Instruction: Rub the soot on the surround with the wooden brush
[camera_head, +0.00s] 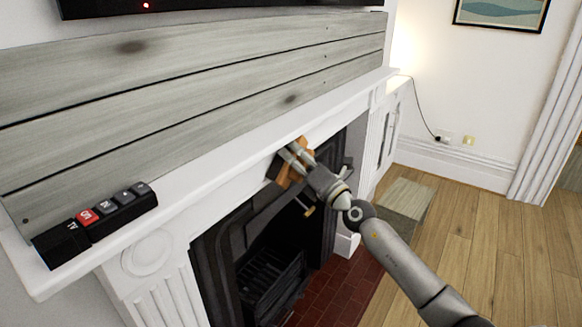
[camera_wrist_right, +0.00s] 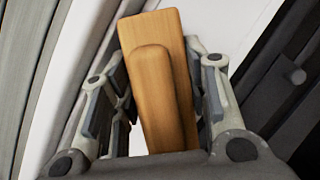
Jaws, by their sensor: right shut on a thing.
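My right gripper (camera_head: 292,158) is shut on the wooden brush (camera_head: 297,171) in the head view, just under the mantel shelf at the top of the fireplace opening. In the right wrist view the brush (camera_wrist_right: 161,90) shows as a plain wooden block with a raised grip, between the two fingers of the gripper (camera_wrist_right: 160,95). The bristle side is hidden. The white surround (camera_head: 222,203) lies behind and beside the brush. I cannot tell whether the brush touches it. No soot can be made out; the gripper and brush cover part of the surround. My left gripper is not in view.
Below is the black fireplace insert with a grate (camera_head: 270,285) and a red tiled hearth (camera_head: 335,290). Wooden floor (camera_head: 480,240) is clear at the right.

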